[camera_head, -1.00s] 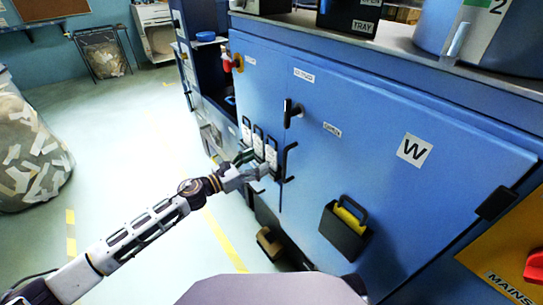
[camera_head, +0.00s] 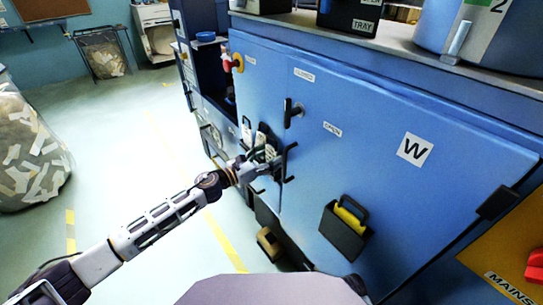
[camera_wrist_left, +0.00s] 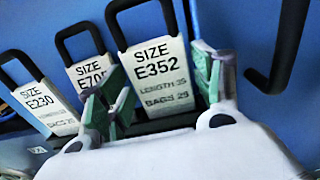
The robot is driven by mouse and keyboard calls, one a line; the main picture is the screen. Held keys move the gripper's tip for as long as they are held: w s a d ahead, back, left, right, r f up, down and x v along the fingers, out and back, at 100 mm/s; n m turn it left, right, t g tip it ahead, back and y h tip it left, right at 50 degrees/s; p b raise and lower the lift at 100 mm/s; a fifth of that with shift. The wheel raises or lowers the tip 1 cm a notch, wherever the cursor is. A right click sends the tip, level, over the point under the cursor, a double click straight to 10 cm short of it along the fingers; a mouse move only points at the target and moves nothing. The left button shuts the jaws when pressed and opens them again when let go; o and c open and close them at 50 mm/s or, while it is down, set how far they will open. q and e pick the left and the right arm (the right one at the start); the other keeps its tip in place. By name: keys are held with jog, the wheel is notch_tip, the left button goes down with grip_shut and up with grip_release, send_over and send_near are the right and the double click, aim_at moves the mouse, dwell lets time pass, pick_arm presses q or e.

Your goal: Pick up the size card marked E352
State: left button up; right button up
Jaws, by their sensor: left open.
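The size card marked E352 (camera_wrist_left: 158,68) is white with a black loop handle and hangs on the blue cabinet front in the left wrist view. My left gripper (camera_wrist_left: 165,90) is open, with its green-padded fingers on either side of the card's lower part. I cannot tell whether the pads touch the card. In the head view my left gripper (camera_head: 268,163) is at the cards and hides most of the E352 card. My right gripper is not in view.
Cards E230 (camera_wrist_left: 40,105) and E705 or similar (camera_wrist_left: 88,75) hang to the left. A black hook-shaped handle (camera_wrist_left: 283,45) is on the right. A black holder with yellow contents (camera_head: 345,228) is on the cabinet door (camera_head: 400,200).

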pick_arm(q)
jog(key=shift+c, duration=0.2)
jog(key=c, duration=0.7)
jog(key=shift+c, duration=0.2)
jog(key=shift+r, duration=0.2)
